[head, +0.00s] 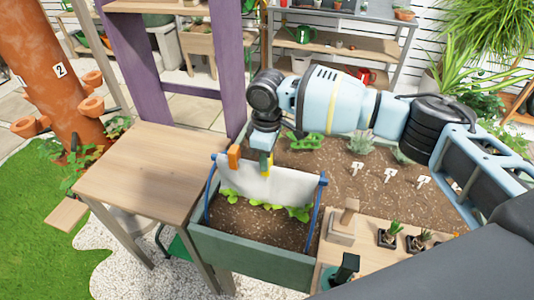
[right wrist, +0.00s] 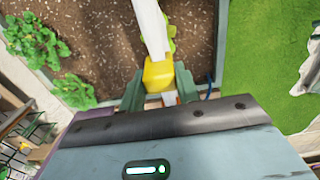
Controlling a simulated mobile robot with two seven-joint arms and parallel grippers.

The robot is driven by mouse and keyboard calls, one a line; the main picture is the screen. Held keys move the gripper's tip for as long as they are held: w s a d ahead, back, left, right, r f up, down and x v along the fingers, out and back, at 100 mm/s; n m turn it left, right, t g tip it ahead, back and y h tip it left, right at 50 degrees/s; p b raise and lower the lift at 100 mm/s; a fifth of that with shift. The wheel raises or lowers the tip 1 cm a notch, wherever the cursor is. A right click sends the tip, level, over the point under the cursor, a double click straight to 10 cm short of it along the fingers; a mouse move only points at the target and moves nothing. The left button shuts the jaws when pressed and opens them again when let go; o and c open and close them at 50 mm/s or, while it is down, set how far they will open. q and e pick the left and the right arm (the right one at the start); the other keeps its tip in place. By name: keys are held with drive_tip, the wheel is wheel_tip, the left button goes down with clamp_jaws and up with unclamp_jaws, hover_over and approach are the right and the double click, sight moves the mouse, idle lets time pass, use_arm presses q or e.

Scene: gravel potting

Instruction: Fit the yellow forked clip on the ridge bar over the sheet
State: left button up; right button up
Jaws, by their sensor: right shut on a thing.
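My right gripper (head: 265,158) points down at the upper edge of the white sheet (head: 248,183). It is shut on the yellow forked clip (head: 269,168), which also shows between the fingers in the right wrist view (right wrist: 158,73). The clip is at the sheet's top edge, in line with the white strip of sheet (right wrist: 152,28). I cannot tell whether its prongs are around the ridge bar, which is hidden by the sheet and gripper. An orange clip (head: 234,157) sits at the left part of the same edge. My left gripper is not in view.
The sheet hangs above a green planter box (head: 255,252) with blue hoops (head: 319,205) and seedlings (head: 296,212). A wooden table (head: 145,170) stands left, mostly clear. A wooden shelf at right holds a wooden block tool (head: 343,225) and small black pots (head: 389,237).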

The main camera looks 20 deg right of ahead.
drive_tip(key=shift+f, duration=0.1)
drive_tip(key=o, duration=0.9)
wheel_tip(320, 180, up, 8)
drive_tip(key=shift+f, duration=0.1)
drive_tip(key=shift+s, duration=0.1)
